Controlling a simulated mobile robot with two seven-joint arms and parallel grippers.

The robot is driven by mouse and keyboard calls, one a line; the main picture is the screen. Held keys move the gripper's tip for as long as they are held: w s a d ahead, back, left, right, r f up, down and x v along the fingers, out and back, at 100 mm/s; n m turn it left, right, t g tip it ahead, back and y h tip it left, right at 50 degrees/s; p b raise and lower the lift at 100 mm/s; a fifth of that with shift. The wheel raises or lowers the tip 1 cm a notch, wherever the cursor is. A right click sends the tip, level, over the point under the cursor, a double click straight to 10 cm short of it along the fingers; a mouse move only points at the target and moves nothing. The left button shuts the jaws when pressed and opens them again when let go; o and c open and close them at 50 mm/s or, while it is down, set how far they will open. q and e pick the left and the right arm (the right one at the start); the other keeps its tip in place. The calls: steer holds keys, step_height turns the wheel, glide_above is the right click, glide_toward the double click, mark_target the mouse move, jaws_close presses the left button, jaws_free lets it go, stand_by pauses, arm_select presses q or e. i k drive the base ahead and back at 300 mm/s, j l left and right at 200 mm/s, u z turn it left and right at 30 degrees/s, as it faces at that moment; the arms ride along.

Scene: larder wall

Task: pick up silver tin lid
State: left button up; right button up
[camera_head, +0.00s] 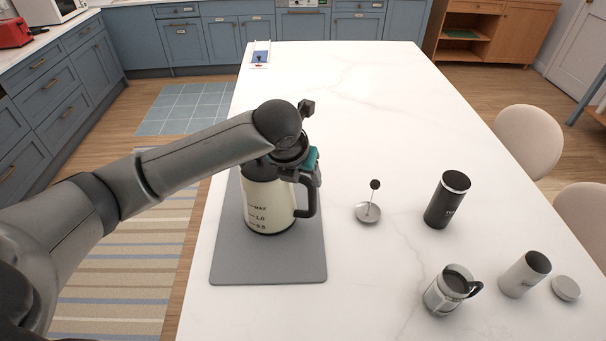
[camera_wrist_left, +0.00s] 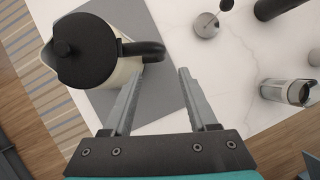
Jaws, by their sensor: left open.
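The silver tin lid (camera_head: 566,288), a pale round disc, lies flat on the white worktop at the lower right in the head view. It lies just right of an upright, open-topped pale silver tin (camera_head: 524,273). My left gripper (camera_head: 308,178) is far to the left of the lid, over the cream kettle's handle side. In the left wrist view its two fingers (camera_wrist_left: 160,75) are apart with nothing clearly held between them. The kettle's black handle shows just beyond the fingertips; I cannot tell whether they touch. My right gripper is not in view.
The cream kettle (camera_head: 268,207) stands on a grey mat (camera_head: 268,268). Between it and the lid stand a plunger with a round metal base (camera_head: 368,212), a dark canister (camera_head: 447,200) and a glass press jug (camera_head: 447,292). The far worktop is mostly clear.

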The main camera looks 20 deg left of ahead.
mark_target(566, 287)
steer(key=z, duration=1.3)
steer(key=k+l, duration=0.1)
steer(key=k, duration=0.1)
